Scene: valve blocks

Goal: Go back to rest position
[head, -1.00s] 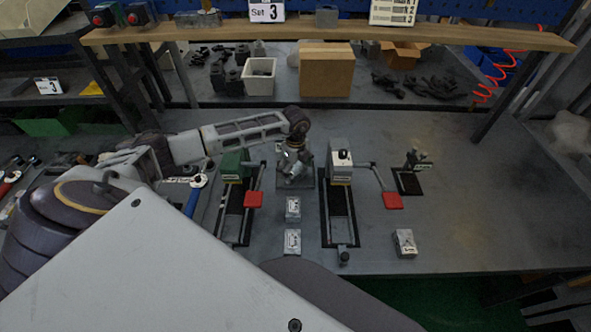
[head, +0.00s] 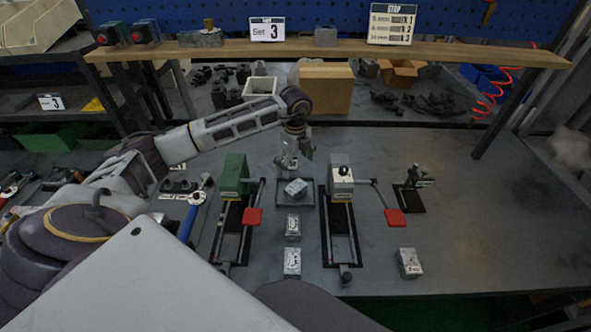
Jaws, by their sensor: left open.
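My left arm comes in from the left, and its left gripper (head: 291,163) hangs pointing down over the middle of the bench. It is open, just above and behind a grey metal block (head: 296,187) that lies tilted on a small dark tray (head: 309,199). The gripper looks empty and apart from the block. Two more grey blocks stand in a line in front, one (head: 292,227) behind the other (head: 292,262). Another block (head: 409,263) is at the right. My right gripper is not in view.
A green-headed fixture (head: 235,176) and a white-headed fixture (head: 341,182), both with red-ended levers, flank the tray. A blue-handled wrench (head: 188,221) lies at the left. A wooden shelf (head: 450,50) crosses above the back. The bench (head: 490,210) is clear at the right.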

